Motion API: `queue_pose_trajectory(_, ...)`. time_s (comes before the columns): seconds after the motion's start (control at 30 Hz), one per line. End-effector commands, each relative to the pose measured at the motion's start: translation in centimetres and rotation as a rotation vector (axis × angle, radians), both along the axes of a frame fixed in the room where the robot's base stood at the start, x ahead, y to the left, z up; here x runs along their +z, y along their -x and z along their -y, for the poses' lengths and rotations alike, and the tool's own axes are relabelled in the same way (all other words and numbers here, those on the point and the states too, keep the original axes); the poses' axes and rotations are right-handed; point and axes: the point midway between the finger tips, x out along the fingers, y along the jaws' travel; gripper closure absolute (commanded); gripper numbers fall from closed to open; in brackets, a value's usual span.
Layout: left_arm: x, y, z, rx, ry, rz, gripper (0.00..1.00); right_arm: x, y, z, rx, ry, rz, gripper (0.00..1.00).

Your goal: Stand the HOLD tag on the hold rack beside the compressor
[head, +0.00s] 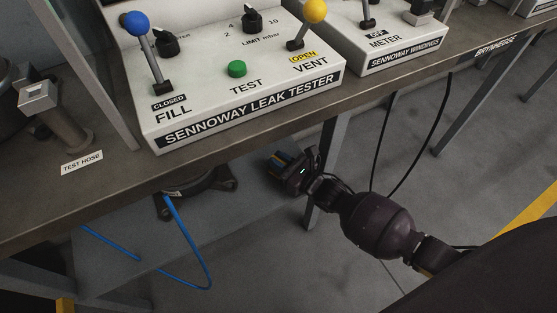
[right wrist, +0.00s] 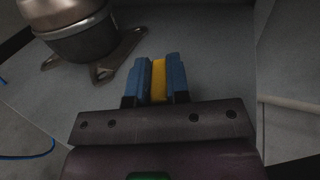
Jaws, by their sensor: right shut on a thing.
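My right gripper (head: 283,160) is below the front edge of the bench in the head view. In the right wrist view its blue fingers (right wrist: 158,78) are shut on a narrow yellow piece (right wrist: 158,80), seen edge-on. It may be the HOLD tag, but no lettering shows. A compressor (right wrist: 78,32), a rounded metal body on a dark footed base, stands beyond and left of the fingers, apart from them. In the head view only its dark base (head: 208,190) shows under the bench. I cannot make out the hold rack. My left gripper is not in view.
The bench (head: 240,142) with the leak tester (head: 240,75) and the winding meter (head: 400,40) lies above and behind my right gripper. A bench leg (head: 328,165) stands close by. A blue hose (head: 185,235) and dark cables (head: 428,135) hang below.

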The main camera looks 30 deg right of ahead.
Motion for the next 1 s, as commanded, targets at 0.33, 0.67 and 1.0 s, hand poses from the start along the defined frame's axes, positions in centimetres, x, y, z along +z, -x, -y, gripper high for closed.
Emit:
queue_pose_trajectory(0.33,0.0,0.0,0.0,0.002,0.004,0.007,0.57,-0.4,0.0,0.0,0.000,0.000,-0.001,0.60)
queue_pose_trajectory(0.67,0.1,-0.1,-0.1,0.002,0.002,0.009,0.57,-0.1,0.0,0.0,0.000,0.001,0.000,0.58)
queue_pose_trajectory(1.0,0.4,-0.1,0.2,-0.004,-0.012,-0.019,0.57,0.3,3.6,1.7,-0.002,0.000,0.001,0.58)
